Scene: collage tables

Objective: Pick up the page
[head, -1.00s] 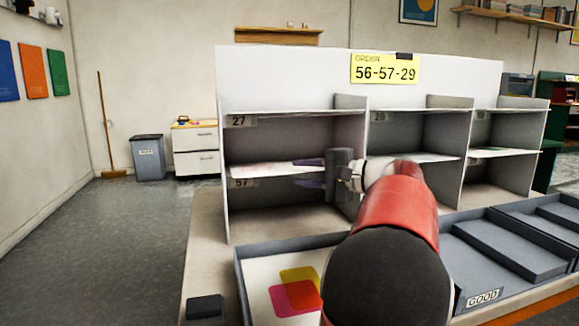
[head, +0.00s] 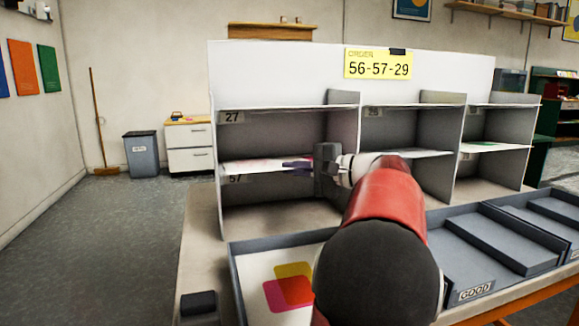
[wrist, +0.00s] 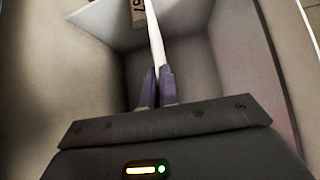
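The page (head: 252,165) is a thin white sheet with faint pink print, lying on the middle board of the left column, above the 57 label. My gripper (head: 284,165) reaches in at the front of this column, its purple fingers close together at the page's right part. In the wrist view, the fingers (wrist: 157,74) are shut on the thin white edge of the page (wrist: 156,42), seen almost edge-on. The 57 label also shows there at the top. The page's far part is hard to make out.
A grey tray (head: 237,284) in front holds a white sheet with yellow and pink shapes. My arm hides its right part. A GOOD tray (head: 474,293) stands at the right. Dividers and boards of the sorting shelf (head: 340,165) closely surround my gripper. A yellow order card (head: 378,64) reads 56-57-29.

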